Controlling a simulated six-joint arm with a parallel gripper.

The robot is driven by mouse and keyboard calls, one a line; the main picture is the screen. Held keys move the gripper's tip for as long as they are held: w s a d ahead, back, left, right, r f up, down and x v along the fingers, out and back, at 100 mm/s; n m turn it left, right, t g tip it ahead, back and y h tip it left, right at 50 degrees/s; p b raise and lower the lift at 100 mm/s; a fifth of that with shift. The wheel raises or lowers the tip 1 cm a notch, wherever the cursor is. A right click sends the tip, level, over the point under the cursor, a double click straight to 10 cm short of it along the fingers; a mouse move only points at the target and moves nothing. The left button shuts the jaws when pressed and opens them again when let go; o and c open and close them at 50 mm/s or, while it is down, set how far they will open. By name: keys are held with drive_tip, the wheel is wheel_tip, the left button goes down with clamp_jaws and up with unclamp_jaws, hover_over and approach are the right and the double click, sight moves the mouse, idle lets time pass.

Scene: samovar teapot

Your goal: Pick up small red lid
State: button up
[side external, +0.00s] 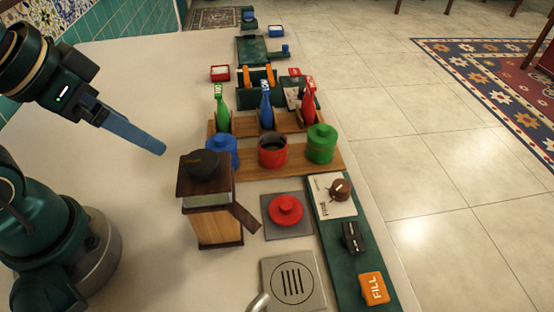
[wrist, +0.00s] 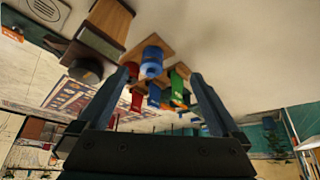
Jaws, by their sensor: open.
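The small red lid (side external: 286,210) sits with its round knob up on a grey square plate (side external: 302,230), right of the wooden box. The red canister (side external: 272,152) stands open at the top, between a blue canister (side external: 221,152) and a green canister (side external: 320,145). My gripper (side external: 160,149) is open and empty, raised above the counter left of the wooden box and well away from the lid. In the wrist view its two fingers (wrist: 162,82) are spread, with nothing between them. I cannot make out the red lid in the wrist view.
The wooden box with a dark knob (side external: 213,225) stands tall between my gripper and the lid. A grilled plate (side external: 292,283) and a green control panel (side external: 352,240) lie near the lid. Bottles (side external: 266,107) stand behind the canisters. The left of the counter (side external: 130,70) is clear.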

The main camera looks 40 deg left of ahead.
drive_tip(key=m+g, duration=0.2)
drive_tip(key=m, duration=3.4)
hover_over(286, 204)
drive_tip(key=s, duration=0.2)
drive_tip(key=f, duration=0.9)
drive_tip(key=shift+w+f, duration=0.2)
drive_tip(key=shift+f, duration=0.05)
drive_tip(key=shift+f+g, duration=0.25)
drive_tip(key=shift+g, duration=0.05)
drive_tip(key=shift+x, duration=2.3)
